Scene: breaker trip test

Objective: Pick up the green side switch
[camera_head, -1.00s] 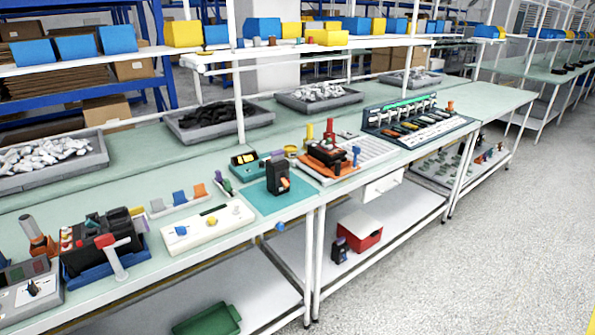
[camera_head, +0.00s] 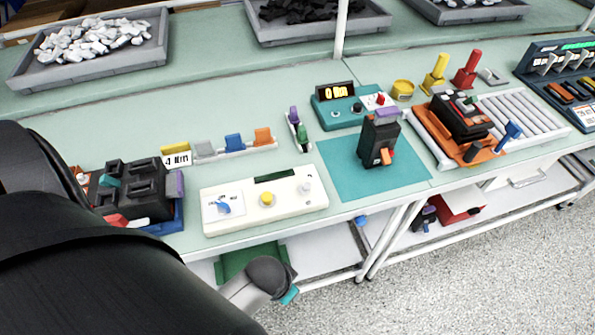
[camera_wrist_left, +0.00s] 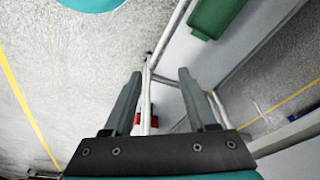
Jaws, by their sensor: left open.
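A small green switch (camera_head: 303,138) stands with a purple one (camera_head: 294,114) in a narrow white holder on the workbench, left of the teal mat. No gripper is at it. My left gripper (camera_wrist_left: 160,76) is open and empty in the left wrist view. Its fingers point past the bench legs, with the floor and lower shelf behind them. The green switch is not visible in that view. In the head view my dark arm covers the lower left, and the fingers of my left gripper cannot be made out. My right gripper is in neither view.
A black breaker (camera_head: 378,140) stands on the teal mat (camera_head: 340,178). A cream panel (camera_head: 240,212) lies left of the mat. A rack with coloured clips (camera_head: 234,142) is left of the holder. A green bin (camera_wrist_left: 213,18) sits below.

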